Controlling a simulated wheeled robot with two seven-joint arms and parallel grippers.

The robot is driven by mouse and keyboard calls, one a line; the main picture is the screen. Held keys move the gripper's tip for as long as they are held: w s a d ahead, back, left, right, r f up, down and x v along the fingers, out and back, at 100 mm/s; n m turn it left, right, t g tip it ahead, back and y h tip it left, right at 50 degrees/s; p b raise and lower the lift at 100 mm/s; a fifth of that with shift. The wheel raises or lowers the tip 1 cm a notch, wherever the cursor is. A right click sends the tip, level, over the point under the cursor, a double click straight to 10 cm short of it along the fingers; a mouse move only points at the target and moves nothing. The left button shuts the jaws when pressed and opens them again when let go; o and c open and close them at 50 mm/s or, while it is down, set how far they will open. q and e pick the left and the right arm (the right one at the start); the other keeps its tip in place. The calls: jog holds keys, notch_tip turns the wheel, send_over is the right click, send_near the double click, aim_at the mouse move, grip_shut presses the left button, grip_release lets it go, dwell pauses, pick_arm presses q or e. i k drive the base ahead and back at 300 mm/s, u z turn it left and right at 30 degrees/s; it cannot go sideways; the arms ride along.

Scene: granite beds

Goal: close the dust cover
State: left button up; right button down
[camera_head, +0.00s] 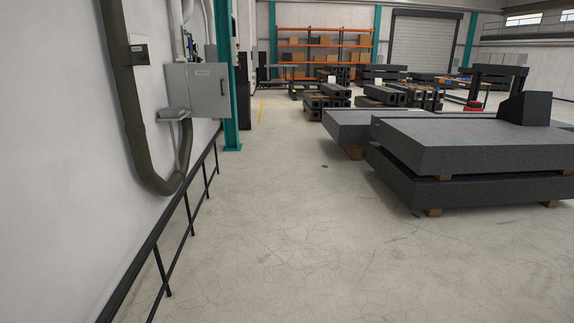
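I cannot make out a dust cover for certain in the head view. A thick dark hose (127,100) runs down the wall and curves up behind the ledge. A small plate with a dark label (139,54) sits beside the hose. Neither of my grippers is in view.
A low black rail (178,221) runs along the left wall. A teal column (230,100) stands beyond the box. Stacked granite slabs (470,143) on wooden blocks fill the right. Orange shelving (325,46) is far back. The concrete floor (290,230) between is clear.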

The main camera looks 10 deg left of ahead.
aim_at(139, 53)
jog(key=u, duration=0.2)
jog(key=i, duration=2.25)
jog(key=u, duration=1.4)
jog(key=i, duration=1.8)
jog(key=u, duration=1.05)
